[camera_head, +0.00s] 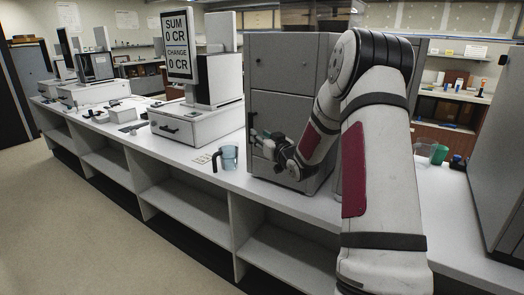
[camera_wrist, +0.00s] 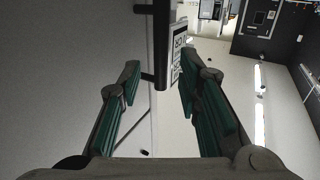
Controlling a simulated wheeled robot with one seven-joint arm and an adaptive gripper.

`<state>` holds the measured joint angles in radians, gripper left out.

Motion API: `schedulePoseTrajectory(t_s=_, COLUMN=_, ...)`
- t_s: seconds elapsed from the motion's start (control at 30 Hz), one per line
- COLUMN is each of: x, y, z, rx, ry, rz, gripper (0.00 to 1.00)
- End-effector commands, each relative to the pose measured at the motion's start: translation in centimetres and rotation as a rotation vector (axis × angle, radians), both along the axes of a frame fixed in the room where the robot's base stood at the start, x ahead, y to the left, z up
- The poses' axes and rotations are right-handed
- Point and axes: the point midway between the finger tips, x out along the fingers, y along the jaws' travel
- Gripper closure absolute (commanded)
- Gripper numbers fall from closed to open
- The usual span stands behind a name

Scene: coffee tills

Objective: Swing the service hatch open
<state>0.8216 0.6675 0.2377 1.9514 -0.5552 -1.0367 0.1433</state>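The service hatch appears to be the grey front panel (camera_head: 287,108) of the tall grey machine on the counter, and it looks shut. My gripper (camera_head: 260,140) is at the left part of this panel. In the wrist view my gripper (camera_wrist: 160,80) is open, with green-padded fingers apart. A dark bar handle (camera_wrist: 161,40) on short posts stands off the grey panel (camera_wrist: 70,60). Its end shows in the gap between the fingertips, with no clear contact on either side. My arm hides the right part of the machine in the head view.
A clear light-blue jug (camera_head: 229,158) stands on the counter left of the machine. A till (camera_head: 195,123) with a sign (camera_head: 180,47) is further left. A green cup (camera_head: 439,154) stands to the right. The floor (camera_head: 90,230) in front is clear.

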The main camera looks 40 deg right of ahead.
Motion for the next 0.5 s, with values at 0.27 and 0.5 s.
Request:
schedulePoseTrajectory(t_s=0.27, x=3.4, y=-0.4, z=-0.2, rx=0.000, ry=0.001, rz=0.002, gripper=0.68)
schedulePoseTrajectory(t_s=0.5, x=6.6, y=-0.9, z=-0.2, rx=0.000, ry=0.001, rz=0.001, gripper=0.68)
